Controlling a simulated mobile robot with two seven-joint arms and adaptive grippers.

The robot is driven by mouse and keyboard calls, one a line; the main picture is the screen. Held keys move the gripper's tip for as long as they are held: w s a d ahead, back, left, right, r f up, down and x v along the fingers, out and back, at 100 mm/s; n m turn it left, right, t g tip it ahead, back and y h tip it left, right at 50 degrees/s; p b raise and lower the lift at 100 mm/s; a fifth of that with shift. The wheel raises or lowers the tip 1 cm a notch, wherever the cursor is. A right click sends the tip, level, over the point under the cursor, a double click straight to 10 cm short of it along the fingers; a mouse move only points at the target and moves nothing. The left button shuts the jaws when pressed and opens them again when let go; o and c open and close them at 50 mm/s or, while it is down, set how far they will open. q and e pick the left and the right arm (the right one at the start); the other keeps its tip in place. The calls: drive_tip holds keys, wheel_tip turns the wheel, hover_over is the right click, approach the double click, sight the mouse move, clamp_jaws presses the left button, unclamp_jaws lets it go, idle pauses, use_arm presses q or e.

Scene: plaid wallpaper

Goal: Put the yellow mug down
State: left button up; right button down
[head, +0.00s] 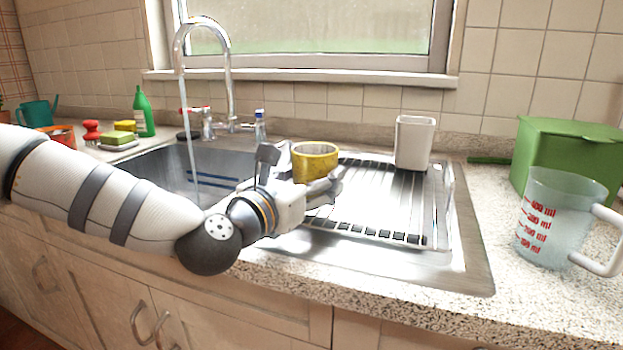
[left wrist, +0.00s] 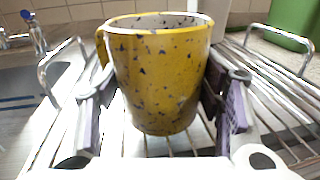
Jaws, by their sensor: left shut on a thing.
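The yellow mug (head: 316,162) has dark speckles and is upright at the left part of the drying rack (head: 385,205). My left gripper (head: 298,170) is shut on it. In the left wrist view the mug (left wrist: 158,75) sits between the two fingers of the gripper (left wrist: 163,110), with its handle at the left. The rack's bars show beneath the mug; I cannot tell whether its base touches them. My right gripper is not in view.
A white cup (head: 414,143) stands at the rack's back. Water runs from the tap (head: 228,75) into the sink (head: 170,165) on the left. A measuring jug (head: 555,215) and a green box (head: 563,152) stand on the right counter. The rack's middle is clear.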

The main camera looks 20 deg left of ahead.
use_arm(q)
drive_tip(key=shift+f, duration=0.25)
drive_tip(key=o, duration=1.5)
drive_tip(key=shift+r, duration=0.1)
drive_tip(key=shift+o, duration=0.2)
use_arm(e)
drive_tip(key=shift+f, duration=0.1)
use_arm(q)
drive_tip(key=shift+r, duration=0.1)
